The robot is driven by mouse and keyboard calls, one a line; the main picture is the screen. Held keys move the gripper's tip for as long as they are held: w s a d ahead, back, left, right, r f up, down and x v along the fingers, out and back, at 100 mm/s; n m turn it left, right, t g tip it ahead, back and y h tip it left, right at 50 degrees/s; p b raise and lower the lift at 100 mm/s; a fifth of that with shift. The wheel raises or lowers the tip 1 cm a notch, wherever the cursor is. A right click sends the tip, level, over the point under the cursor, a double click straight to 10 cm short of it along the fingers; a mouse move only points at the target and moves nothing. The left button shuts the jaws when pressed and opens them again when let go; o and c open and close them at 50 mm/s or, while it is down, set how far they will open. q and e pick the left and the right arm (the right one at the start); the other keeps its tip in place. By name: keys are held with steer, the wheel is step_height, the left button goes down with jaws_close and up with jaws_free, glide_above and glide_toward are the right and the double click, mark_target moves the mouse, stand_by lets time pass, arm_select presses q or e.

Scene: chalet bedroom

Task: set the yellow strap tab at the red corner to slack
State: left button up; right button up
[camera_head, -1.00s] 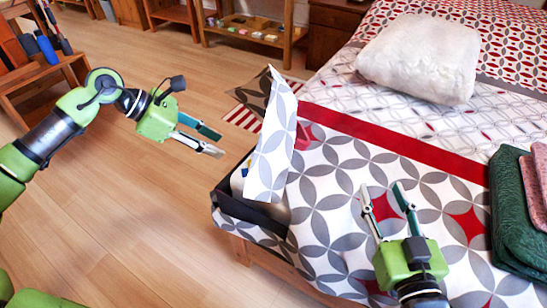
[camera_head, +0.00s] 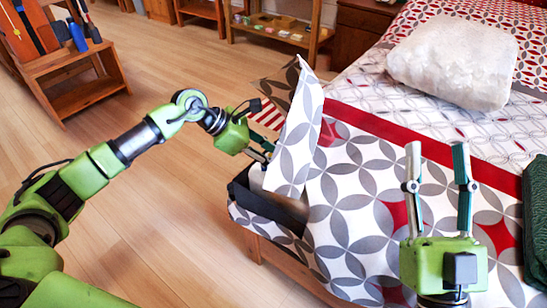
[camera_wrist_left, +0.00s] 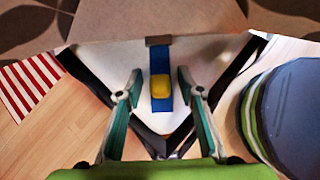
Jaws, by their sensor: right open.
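The yellow strap tab (camera_wrist_left: 160,86) lies on a blue strap (camera_wrist_left: 159,56) over a white surface in the left wrist view. The strap runs from a brown-grey bar at its top. My left gripper (camera_wrist_left: 160,76) is open, its two fingers on either side of the tab with gaps showing. In the head view my left gripper (camera_head: 266,150) is beside the raised cover flap (camera_head: 297,130) at the bed's near corner; the tab is hidden there. A dark corner piece (camera_head: 268,203) wraps the mattress below the flap. My right gripper (camera_head: 437,165) is open and empty over the patterned bedspread.
A white fluffy cushion (camera_head: 455,62) lies on the bed, and a green folded textile (camera_head: 537,215) is at the right edge. A wooden rack (camera_head: 75,75) stands at the far left. The wooden floor (camera_head: 165,225) left of the bed is clear.

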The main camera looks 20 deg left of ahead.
arm_select(q)
steer(key=shift+f, duration=0.1)
arm_select(e)
steer(key=shift+r, duration=0.1)
arm_select(q)
jaws_close()
steer(key=shift+w+d, duration=0.15)
steer(key=shift+d, duration=0.2)
steer(key=shift+w+d, duration=0.25)
steer(key=shift+d, duration=0.25)
steer(key=shift+w+d, duration=0.2)
steer(key=shift+d, duration=0.25)
jaws_free()
arm_select(e)
steer(key=shift+w+f+g, duration=0.6)
steer(key=shift+f, duration=0.35)
arm_select(q)
steer(key=v, duration=1.2)
